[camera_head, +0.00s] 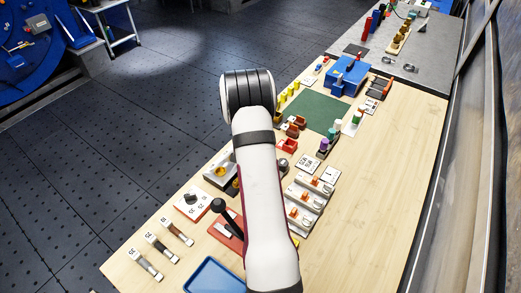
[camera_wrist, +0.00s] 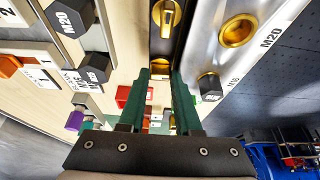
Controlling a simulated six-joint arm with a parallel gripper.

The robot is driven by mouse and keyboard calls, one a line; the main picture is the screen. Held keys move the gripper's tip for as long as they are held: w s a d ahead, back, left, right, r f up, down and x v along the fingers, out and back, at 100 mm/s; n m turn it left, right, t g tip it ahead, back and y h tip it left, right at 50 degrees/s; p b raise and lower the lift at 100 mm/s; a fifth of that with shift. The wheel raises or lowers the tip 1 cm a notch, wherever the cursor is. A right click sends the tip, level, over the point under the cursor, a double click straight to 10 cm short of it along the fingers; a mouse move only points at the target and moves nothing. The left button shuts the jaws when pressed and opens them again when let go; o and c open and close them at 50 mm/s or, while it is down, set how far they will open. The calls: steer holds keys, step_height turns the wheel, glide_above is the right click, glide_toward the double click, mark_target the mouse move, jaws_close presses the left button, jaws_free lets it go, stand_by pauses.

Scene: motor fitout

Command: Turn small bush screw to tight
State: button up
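In the wrist view my gripper (camera_wrist: 161,76) has two green fingers standing apart, with a gap between them. A small brass piece (camera_wrist: 160,68) shows between the fingertips and is partly hidden; it looks like the small bush screw, though I cannot be sure. I cannot tell whether the fingers touch it. A larger brass screw (camera_wrist: 166,14) with a raised bar sits beyond it on the same dark strip. In the head view my arm hides the gripper and the spot under it.
A metal block beside the fingers holds a large brass plug (camera_wrist: 238,30) and a black hex piece (camera_wrist: 210,88). Black hex pieces marked M20 (camera_wrist: 70,18) and M16 (camera_wrist: 95,68) stand on the left. A blue tray (camera_head: 213,276) lies at the table's near edge. The table's right side is clear.

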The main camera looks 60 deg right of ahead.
steer(key=o, duration=0.5)
steer(key=shift+c, duration=0.2)
steer(key=v, duration=1.5)
steer(key=shift+r, duration=0.4)
steer(key=shift+a, duration=0.1)
